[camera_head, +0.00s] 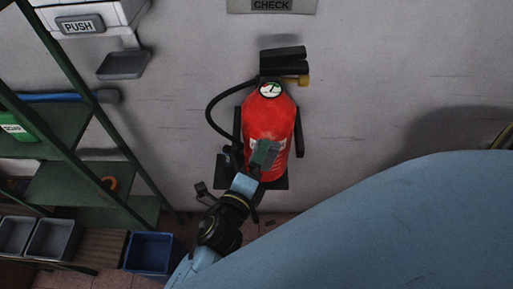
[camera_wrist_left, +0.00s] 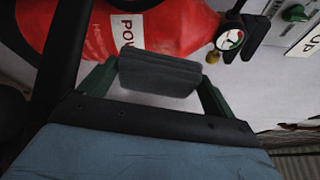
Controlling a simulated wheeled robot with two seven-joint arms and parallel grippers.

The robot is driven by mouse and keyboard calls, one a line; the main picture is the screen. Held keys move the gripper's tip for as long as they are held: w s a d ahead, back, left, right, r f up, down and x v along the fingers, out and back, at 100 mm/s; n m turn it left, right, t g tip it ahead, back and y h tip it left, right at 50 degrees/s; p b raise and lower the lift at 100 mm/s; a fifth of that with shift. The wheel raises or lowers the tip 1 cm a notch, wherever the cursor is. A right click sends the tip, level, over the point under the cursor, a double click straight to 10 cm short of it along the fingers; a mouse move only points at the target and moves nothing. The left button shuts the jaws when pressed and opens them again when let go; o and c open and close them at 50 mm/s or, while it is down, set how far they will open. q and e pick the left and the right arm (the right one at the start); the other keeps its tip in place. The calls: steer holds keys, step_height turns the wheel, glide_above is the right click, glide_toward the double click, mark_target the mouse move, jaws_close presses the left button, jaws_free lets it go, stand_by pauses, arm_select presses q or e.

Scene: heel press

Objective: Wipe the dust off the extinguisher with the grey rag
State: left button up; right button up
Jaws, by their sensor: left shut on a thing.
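The red extinguisher (camera_head: 270,122) hangs upright on the wall, with a round gauge, a black hose and a white label. A paler, dusty-looking patch shows on its upper front. It also fills the upper left of the left wrist view (camera_wrist_left: 175,28). My left gripper (camera_head: 264,153) is in front of the extinguisher's lower front, over part of the label. It is shut on the grey rag (camera_wrist_left: 158,72), a folded pad between its green fingers. Whether the rag touches the extinguisher I cannot tell. My right gripper is not in view.
A green shelf rack (camera_head: 85,182) stands at the left, with grey bins (camera_head: 50,238) low down. A blue bin (camera_head: 149,253) is on the floor. A white dispenser (camera_head: 88,22) marked PUSH hangs at the upper left. The wall right of the extinguisher is bare.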

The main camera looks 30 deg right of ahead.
mark_target(252, 154)
arm_select(q)
steer(key=shift+s+a, duration=0.25)
steer(key=shift+s, duration=0.2)
steer(key=shift+s+a+p, duration=0.25)
steer(key=shift+s+a, duration=0.15)
steer(key=shift+s, duration=0.25)
steer(key=shift+s+a+p, duration=0.2)
steer(key=shift+s+a, duration=0.2)
steer(key=shift+s, duration=0.25)
steer(key=shift+w+d+b, duration=0.25)
steer(key=shift+w+d, duration=0.3)
steer(key=shift+w, duration=0.4)
steer(key=shift+w+d+b, duration=0.3)
steer(key=shift+w+d, duration=0.2)
steer(key=shift+w, duration=0.5)
steer(key=shift+w+d+b, duration=0.25)
steer(key=shift+w+d, duration=0.3)
steer(key=shift+w, duration=0.4)
steer(key=shift+w+d+b, duration=0.3)
steer(key=shift+w+d, duration=0.25)
steer(key=shift+w, duration=0.35)
